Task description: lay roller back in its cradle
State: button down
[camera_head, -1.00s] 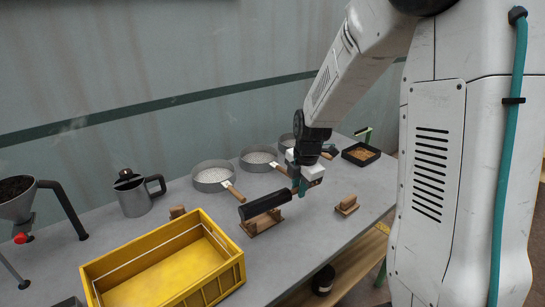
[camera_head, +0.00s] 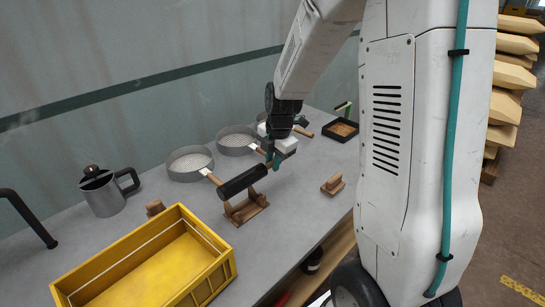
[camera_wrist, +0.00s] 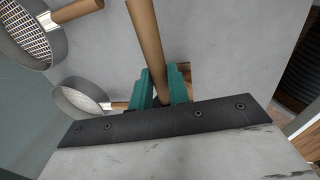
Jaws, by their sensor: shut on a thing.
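The roller (camera_head: 243,181) is a black cylinder with a wooden handle, tilted up toward the right in the head view. My gripper (camera_head: 274,158) is shut on its handle with teal fingers. In the wrist view the wooden handle (camera_wrist: 148,40) runs between the fingers of my gripper (camera_wrist: 160,90) and out of the top edge. The wooden cradle (camera_head: 246,208) stands on the table just below the black part. I cannot tell whether the roller touches it.
A yellow crate (camera_head: 226,270) stands at the front left, with a metal jug (camera_head: 104,194) behind it. Sieves (camera_head: 190,164) with wooden handles stand along the back. A small wooden block (camera_head: 333,184) sits to the right, near the table's edge. The grey table (camera_head: 290,215) is clear between.

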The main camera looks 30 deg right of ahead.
jog(key=shift+f, duration=2.95)
jog(key=c, duration=1.3)
grip_release()
jog(key=shift+o, duration=0.2)
